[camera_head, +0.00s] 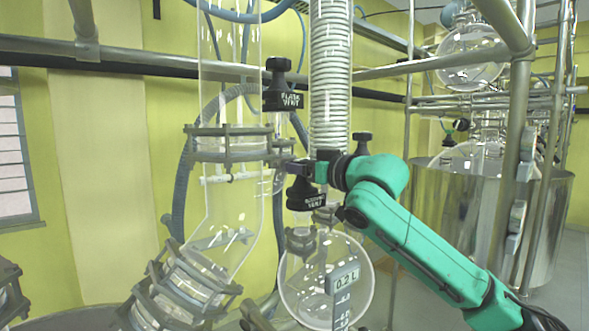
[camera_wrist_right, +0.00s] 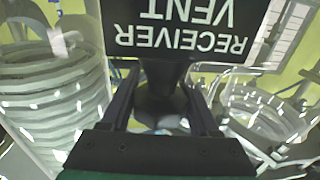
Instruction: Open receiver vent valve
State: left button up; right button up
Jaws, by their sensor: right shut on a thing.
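The receiver vent valve (camera_head: 303,197) is black with a white-lettered label and sits on the glassware above the round receiver flask (camera_head: 327,280). Its label reads RECEIVER VENT upside down in the right wrist view (camera_wrist_right: 180,30). My right gripper (camera_head: 301,170), on the green arm, reaches it from the right. In the right wrist view its two dark fingers (camera_wrist_right: 160,90) are shut on the black valve knob (camera_wrist_right: 158,108) beside the label. The fingers partly hide the knob, and the valve's opening state cannot be told. My left gripper is not in view.
The flask vent valve (camera_head: 283,95) is just above and left. A coiled glass condenser (camera_head: 331,80) and a clear glass column (camera_head: 230,110) stand close by. Metal frame tubes (camera_head: 519,130) and a steel vessel (camera_head: 545,215) are at the right.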

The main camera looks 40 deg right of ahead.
jog(key=y, duration=0.1)
jog(key=n+y, duration=0.1)
jog(key=n+y+p, duration=0.1)
jog(key=shift+a+r+g+y, duration=0.25)
jog(key=shift+g+y, duration=0.05)
jog(key=shift+y, duration=0.1)
jog(key=n+y+p, duration=0.1)
jog(key=n+g+y, duration=0.1)
jog(key=shift+s+a+y+p, duration=0.15)
jog(key=shift+a+y+p, duration=0.1)
jog(key=shift+y+p, duration=0.1)
jog(key=shift+a+f+n+g+y+p, duration=0.15)
jog(key=shift+n+g+y+p, duration=0.15)
jog(key=shift+n+y, duration=0.25)
jog(key=shift+f, duration=0.1)
jog(key=o, duration=1.1)
